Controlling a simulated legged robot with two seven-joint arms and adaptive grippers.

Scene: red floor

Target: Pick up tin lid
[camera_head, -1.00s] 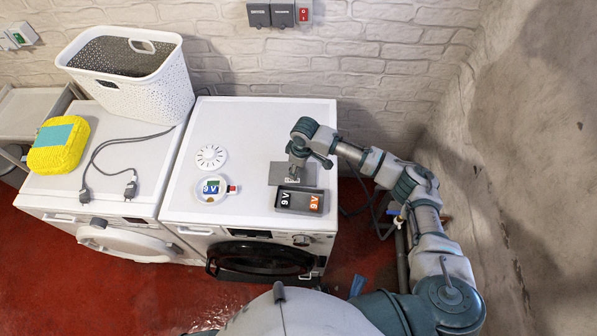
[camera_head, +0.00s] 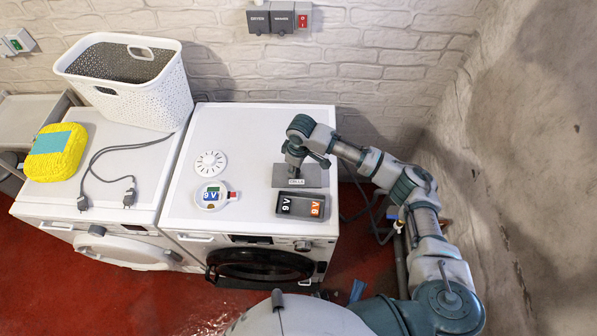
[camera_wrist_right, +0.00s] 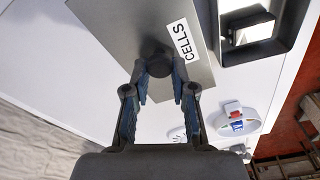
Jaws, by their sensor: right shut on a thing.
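The tin lid (camera_head: 316,178) is a flat grey plate with a dark round knob and a white "CELLS" label. It is at the right of the white machine top, just behind the dark grey open tin (camera_head: 278,205), which holds two 9 V batteries. My right gripper (camera_head: 295,168) is over the lid. In the right wrist view my right gripper (camera_wrist_right: 160,75) is shut on the knob of the lid (camera_wrist_right: 115,22), with the tin (camera_wrist_right: 284,45) beside it. I cannot tell whether the lid touches the machine top. My left gripper is not in view.
A round white detector (camera_head: 211,163) and a battery tester (camera_head: 211,196) are left of the tin. A rough wall (camera_head: 520,150) is at the right.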

